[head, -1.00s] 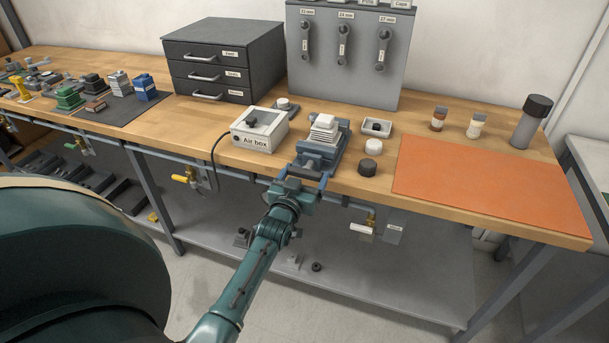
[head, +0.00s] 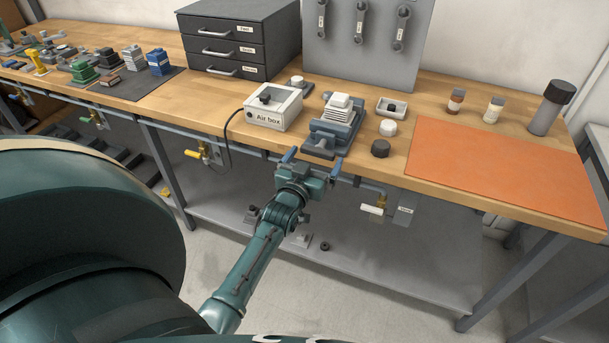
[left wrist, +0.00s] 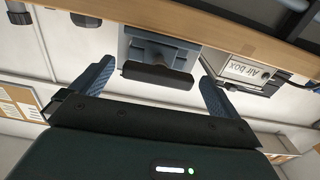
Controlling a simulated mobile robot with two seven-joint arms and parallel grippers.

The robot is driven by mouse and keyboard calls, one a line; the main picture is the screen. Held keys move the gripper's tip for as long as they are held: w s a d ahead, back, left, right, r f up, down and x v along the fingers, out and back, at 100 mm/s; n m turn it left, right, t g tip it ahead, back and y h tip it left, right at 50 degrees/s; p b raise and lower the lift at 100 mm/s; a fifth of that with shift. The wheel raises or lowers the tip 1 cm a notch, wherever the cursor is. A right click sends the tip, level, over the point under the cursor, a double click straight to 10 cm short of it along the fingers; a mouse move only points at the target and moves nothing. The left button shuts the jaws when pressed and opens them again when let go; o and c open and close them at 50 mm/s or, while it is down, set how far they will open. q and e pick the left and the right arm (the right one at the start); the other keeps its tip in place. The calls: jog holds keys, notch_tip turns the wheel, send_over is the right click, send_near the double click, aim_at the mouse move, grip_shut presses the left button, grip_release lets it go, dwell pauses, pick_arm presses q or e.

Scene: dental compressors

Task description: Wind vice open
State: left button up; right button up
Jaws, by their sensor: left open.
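The grey-blue vice (head: 333,136) stands at the bench's front edge, with a white stepped block (head: 339,109) at its top. My left gripper (head: 314,160) is open and empty just in front of the vice, at the bench edge. In the left wrist view, the vice's dark crossbar (left wrist: 157,76) lies ahead of and between the two spread blue fingers of the left gripper (left wrist: 155,85), touching neither. Its grey-blue body (left wrist: 160,48) shows behind the bar. My right gripper is out of view.
The white air box (head: 273,106) stands left of the vice, its black hose hanging over the edge. An orange mat (head: 490,168) lies beyond. Pipework with yellow-handled valves (head: 195,154) runs below the edge.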

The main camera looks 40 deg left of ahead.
pick_arm(q)
jog(key=v, duration=0.9)
jog(key=shift+s, duration=0.4)
jog(key=shift+d, duration=0.15)
